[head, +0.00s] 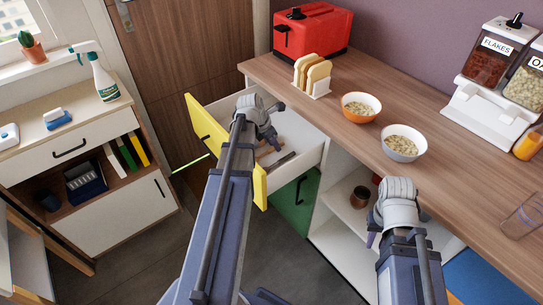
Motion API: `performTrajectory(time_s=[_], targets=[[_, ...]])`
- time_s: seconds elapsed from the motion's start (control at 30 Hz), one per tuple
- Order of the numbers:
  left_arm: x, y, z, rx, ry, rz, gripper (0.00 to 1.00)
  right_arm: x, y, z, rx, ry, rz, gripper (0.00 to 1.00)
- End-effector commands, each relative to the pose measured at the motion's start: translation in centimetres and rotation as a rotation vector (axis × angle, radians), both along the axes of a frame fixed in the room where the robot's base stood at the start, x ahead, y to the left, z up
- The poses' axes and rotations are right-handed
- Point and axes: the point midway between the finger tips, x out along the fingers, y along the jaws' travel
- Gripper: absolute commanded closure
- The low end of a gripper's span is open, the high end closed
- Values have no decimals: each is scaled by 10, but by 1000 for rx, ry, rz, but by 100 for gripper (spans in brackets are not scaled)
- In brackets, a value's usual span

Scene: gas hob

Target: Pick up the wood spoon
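An open drawer (311,151) with a yellow front stands out from the wooden counter. Inside it lie a tan wooden piece (265,151), which may be the wood spoon, and a darker flat utensil (281,162). My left gripper (270,141) points down into the drawer, right at the tan piece. The hand hides part of that piece, and I cannot tell whether the fingers touch it or how far they are apart. My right gripper (372,236) hangs in front of the open shelf, away from the drawer. Its finger opening is not clear.
The counter (350,75) holds a red toaster (312,30), a toast rack (312,75), an orange bowl (361,107), a white bowl (403,142), cereal dispensers (490,65) and a glass (522,215). A shelf unit (70,150) stands at left. The floor between is clear.

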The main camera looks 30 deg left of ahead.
Motion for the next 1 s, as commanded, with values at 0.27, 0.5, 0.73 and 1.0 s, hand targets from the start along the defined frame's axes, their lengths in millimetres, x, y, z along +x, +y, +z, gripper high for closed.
performTrajectory(time_s=[0.27, 0.5, 0.73, 1.0], targets=[[1, -1, -3, 0, 0, 0, 66, 0, 0, -3, 0, 0, 0, 73], [1, -1, -3, 0, 0, 0, 93, 0, 0, -3, 0, 0, 0, 73], [1, -1, -3, 0, 0, 0, 100, 0, 0, -3, 0, 0, 0, 73], [1, -1, -3, 0, 0, 0, 100, 0, 0, -3, 0, 0, 0, 73]])
